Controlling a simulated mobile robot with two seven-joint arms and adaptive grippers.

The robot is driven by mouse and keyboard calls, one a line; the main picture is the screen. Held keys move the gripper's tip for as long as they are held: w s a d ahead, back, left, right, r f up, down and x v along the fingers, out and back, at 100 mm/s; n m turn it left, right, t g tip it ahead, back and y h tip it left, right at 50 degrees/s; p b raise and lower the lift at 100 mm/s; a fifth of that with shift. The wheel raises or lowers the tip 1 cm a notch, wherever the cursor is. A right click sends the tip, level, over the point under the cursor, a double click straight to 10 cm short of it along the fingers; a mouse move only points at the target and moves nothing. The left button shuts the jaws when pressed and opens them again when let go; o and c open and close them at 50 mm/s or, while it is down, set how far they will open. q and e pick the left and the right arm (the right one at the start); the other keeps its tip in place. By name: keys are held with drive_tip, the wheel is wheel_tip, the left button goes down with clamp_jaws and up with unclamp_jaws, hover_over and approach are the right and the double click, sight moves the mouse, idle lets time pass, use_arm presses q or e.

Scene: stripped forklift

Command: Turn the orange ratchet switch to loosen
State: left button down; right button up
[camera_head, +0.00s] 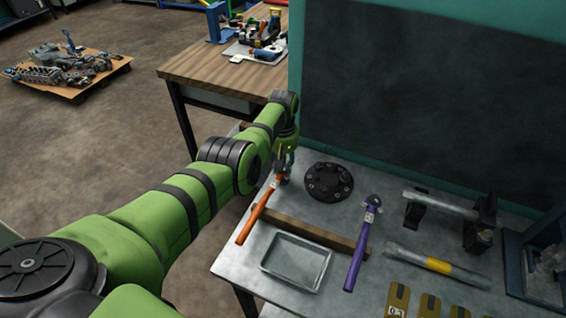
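The orange ratchet (256,214) lies at the left edge of the metal table, its handle pointing toward the front left. Its head end is at the far end of the handle, just under my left gripper (282,177). The gripper points down at this head end and partly hides it. The switch cannot be made out at this size. I cannot tell whether the fingers touch the ratchet or are apart. My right gripper is not in view.
A round black flange with bolts (328,182) sits just right of the gripper. A wooden bar (311,232), an empty metal tray (296,262) and a purple ratchet (359,246) lie nearby. A dark panel (430,80) rises behind the table. A wooden workbench (215,75) stands behind left.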

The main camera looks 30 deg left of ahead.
use_arm(q)
drive_tip(key=shift+s+f, duration=0.1)
drive_tip(key=c, duration=0.9)
unclamp_jaws()
wheel_tip(320, 180, up, 12)
